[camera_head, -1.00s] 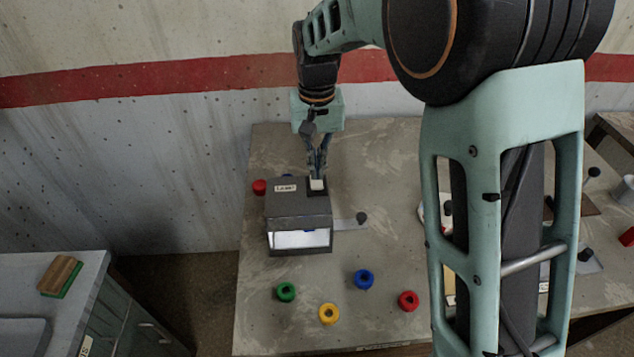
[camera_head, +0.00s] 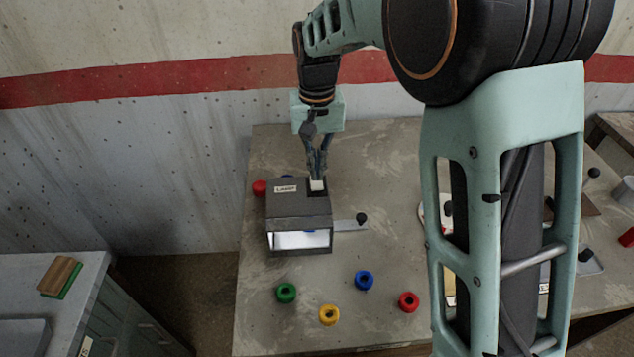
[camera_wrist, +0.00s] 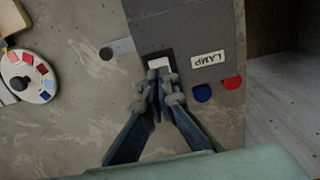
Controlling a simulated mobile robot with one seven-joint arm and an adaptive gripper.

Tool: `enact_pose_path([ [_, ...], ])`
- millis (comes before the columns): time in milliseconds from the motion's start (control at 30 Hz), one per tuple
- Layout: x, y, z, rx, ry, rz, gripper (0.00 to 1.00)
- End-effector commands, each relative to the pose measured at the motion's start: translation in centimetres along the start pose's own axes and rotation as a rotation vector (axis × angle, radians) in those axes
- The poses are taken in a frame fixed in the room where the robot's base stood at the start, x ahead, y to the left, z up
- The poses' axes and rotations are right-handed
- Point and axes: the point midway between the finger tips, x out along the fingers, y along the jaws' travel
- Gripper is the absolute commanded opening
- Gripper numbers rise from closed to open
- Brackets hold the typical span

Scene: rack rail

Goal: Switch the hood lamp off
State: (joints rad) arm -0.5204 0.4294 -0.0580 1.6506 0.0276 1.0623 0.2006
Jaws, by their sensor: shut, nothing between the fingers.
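The hood (camera_head: 298,206) is a dark grey box with a "LAMP" label (camera_head: 286,188) on its top. Its front opening (camera_head: 300,240) is brightly lit inside. A white rocker switch (camera_head: 317,185) sits in a black surround on the top right of the hood. My gripper (camera_head: 317,174) points down with its fingers shut and empty, its tips right at the switch. In the wrist view the fingertips (camera_wrist: 161,78) lie beside the white switch (camera_wrist: 159,63) and partly cover its surround. I cannot tell whether they touch it.
Green (camera_head: 286,292), yellow (camera_head: 329,314), blue (camera_head: 364,280) and red (camera_head: 409,301) rings lie on the table in front of the hood. A black-knobbed lever (camera_head: 361,219) is right of the hood. A red piece (camera_head: 259,187) lies behind it.

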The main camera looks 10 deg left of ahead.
Motion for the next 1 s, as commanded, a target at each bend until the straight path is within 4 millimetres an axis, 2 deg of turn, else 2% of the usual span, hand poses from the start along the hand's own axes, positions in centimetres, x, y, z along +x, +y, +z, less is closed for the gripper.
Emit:
enact_pose_path([
  [1000,1.5,0.0,0.0,0.0,-0.001,0.0,0.0],
])
